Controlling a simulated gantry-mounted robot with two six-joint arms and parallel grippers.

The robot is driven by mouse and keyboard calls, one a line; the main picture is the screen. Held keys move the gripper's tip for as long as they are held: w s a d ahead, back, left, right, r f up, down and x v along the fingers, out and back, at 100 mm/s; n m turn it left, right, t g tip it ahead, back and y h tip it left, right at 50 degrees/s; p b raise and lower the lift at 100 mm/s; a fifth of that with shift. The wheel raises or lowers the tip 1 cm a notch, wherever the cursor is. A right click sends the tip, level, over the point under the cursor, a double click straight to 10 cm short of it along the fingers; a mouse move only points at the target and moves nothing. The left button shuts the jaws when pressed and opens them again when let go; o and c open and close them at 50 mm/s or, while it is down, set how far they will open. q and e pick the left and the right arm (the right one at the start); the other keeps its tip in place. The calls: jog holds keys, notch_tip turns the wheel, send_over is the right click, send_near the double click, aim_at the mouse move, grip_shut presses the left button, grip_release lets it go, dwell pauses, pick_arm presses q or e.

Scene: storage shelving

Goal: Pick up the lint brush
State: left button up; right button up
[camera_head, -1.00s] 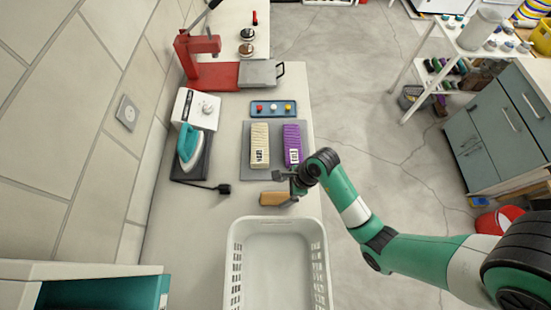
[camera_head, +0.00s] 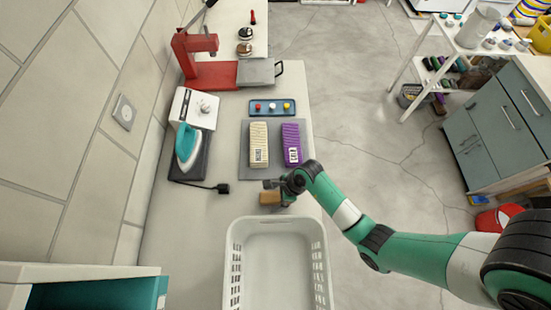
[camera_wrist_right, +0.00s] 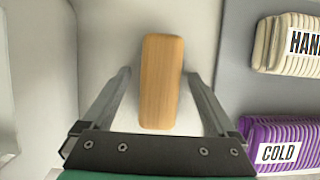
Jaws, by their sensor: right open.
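The lint brush, seen as a wooden block (camera_head: 268,198), lies on the counter just behind the white basket. In the right wrist view the wooden block (camera_wrist_right: 161,80) lies lengthwise between my two fingers, with a gap on each side; only its plain wooden face shows. My right gripper (camera_head: 274,186) is over the block's right part and hides some of it. In the wrist view the right gripper (camera_wrist_right: 158,84) is open and empty, its fingers straddling the block's near half. My left gripper is not in view.
A white basket (camera_head: 236,226) stands in front. Behind the block, a cream folded stack (camera_head: 259,146) and a purple one (camera_head: 291,142) lie on a grey mat (camera_head: 276,172). A teal iron (camera_head: 187,146) and a black plug (camera_head: 222,188) are left. Bare counter lies left of the block.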

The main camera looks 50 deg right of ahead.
aim_at(273, 197)
jog(key=shift+f, duration=0.15)
jog(key=shift+c, duration=0.3)
grip_shut()
jog(key=r, duration=0.4)
jog(key=shift+s+d+r+p, duration=0.2)
jog(key=shift+s+r+p, duration=0.1)
jog(key=shift+r+p, duration=0.1)
jog(key=s+r, duration=0.1)
jog(key=s+d+r, duration=0.1)
jog(key=r, duration=0.1)
jog(key=s+r+p, duration=0.1)
jog(key=s, duration=0.1)
jog(key=shift+d+r, duration=0.25)
jog(key=shift+r, duration=0.05)
jog(key=s+d+r+p, duration=0.1)
jog(key=s+d+r, duration=0.2)
jog(key=s, duration=0.5)
jog(key=shift+s+r, duration=0.2)
jog(key=shift+r, duration=0.25)
